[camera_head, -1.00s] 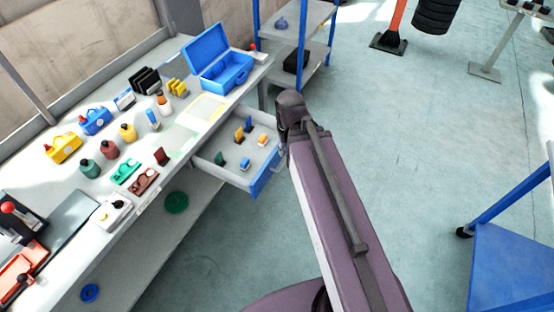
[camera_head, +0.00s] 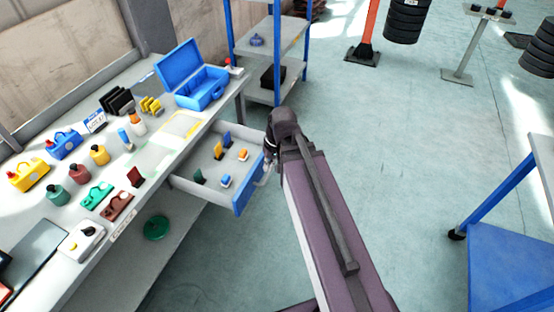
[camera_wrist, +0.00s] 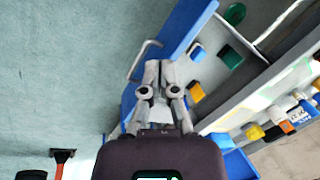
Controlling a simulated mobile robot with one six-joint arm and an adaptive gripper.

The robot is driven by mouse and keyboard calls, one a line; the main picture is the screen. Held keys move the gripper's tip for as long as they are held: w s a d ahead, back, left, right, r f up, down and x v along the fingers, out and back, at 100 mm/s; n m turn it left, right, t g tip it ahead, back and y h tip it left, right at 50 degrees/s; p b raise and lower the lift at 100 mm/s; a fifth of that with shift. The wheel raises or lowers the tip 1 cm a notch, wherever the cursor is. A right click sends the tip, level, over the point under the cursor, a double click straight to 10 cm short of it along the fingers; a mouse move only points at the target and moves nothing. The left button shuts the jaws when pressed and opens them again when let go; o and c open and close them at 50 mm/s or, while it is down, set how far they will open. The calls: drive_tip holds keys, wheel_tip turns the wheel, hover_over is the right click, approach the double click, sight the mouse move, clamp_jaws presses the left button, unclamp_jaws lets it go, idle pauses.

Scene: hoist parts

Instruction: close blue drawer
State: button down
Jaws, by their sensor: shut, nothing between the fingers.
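The blue-fronted drawer (camera_head: 243,197) is pulled out from under the workbench, and its grey inside shows in the head view. Several small blue, orange and green items lie in it. In the wrist view its blue front (camera_wrist: 187,24) runs diagonally behind my gripper (camera_wrist: 160,66), with a metal bar handle (camera_wrist: 142,56) just left of the fingers. My gripper is shut and empty, at the drawer front near the handle; I cannot tell whether it touches. In the head view my arm largely hides the gripper.
The workbench (camera_head: 75,226) carries bottles, coloured tools and an open blue toolbox (camera_head: 202,88). A blue-post shelf (camera_head: 283,37) stands behind. A green round item (camera_head: 156,228) lies on the lower shelf. A blue trolley (camera_head: 510,265) stands at right; floor between is clear.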

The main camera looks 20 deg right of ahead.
drive_tip(key=w+d+f+m+t+y+b, duration=0.35)
drive_tip(key=w+d+f+y+b, duration=0.35)
drive_tip(key=b, duration=0.7)
drive_tip(key=w+d+f+m+t+y+b, duration=0.2)
drive_tip(key=w+d+f+t+b, duration=0.25)
drive_tip(key=f+b, duration=0.7)
drive_tip(key=d+m+t+y+b, duration=0.1)
drive_tip(key=d+t+y+b, duration=0.1)
drive_tip(key=d+b, duration=0.7)
drive_tip(key=shift+w+d+f+m+t+b, duration=0.15)
drive_tip(key=shift+w+f+m+t+b, duration=0.2)
drive_tip(key=shift+t+b, duration=0.3)
drive_tip(key=shift+w+r, duration=0.1)
drive_tip(key=x, duration=1.4)
drive_tip(key=shift+w, duration=0.15)
